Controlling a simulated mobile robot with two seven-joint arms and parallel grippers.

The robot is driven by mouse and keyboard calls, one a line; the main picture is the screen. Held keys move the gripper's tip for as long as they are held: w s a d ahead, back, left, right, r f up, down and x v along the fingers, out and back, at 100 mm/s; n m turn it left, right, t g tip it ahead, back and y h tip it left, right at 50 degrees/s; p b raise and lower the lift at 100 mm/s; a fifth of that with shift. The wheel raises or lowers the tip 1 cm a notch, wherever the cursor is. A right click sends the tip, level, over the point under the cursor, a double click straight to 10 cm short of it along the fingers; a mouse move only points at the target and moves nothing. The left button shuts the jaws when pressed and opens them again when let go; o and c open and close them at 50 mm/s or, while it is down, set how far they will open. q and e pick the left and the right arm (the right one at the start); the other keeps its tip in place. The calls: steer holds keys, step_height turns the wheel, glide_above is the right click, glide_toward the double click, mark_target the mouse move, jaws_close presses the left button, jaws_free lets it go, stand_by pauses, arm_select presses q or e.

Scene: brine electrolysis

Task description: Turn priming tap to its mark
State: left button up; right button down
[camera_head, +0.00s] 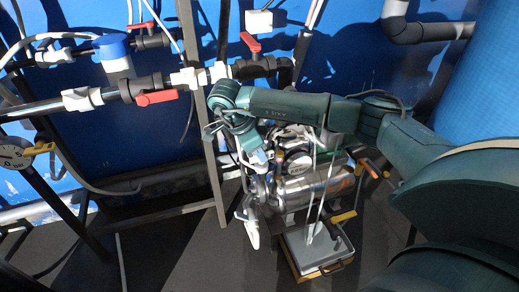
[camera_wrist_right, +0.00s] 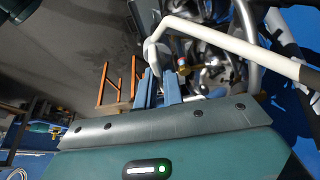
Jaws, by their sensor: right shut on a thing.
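My right gripper (camera_head: 260,160) points down beside the steel pump (camera_head: 318,186), below the pipework. In the right wrist view its two blue fingers (camera_wrist_right: 162,82) are close together, shut on a small part at the pump's pipework. This appears to be the priming tap, but its handle and mark are mostly hidden by the fingers and the white pipe, so I cannot read its angle. A small yellow and red part (camera_wrist_right: 182,66) shows just beyond the fingertips. My left gripper is not in view.
Two red-handled valves, one at the left (camera_head: 156,98) and one higher up (camera_head: 250,42), sit on pipes above. A white pipe (camera_wrist_right: 235,42) crosses close by the fingers. A tray (camera_head: 308,252) is on the floor below the pump. A gauge (camera_head: 14,153) is at far left.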

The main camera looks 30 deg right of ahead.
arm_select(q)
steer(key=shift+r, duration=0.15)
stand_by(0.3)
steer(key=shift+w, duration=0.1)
arm_select(e)
steer(key=c, duration=1.5)
jaws_free()
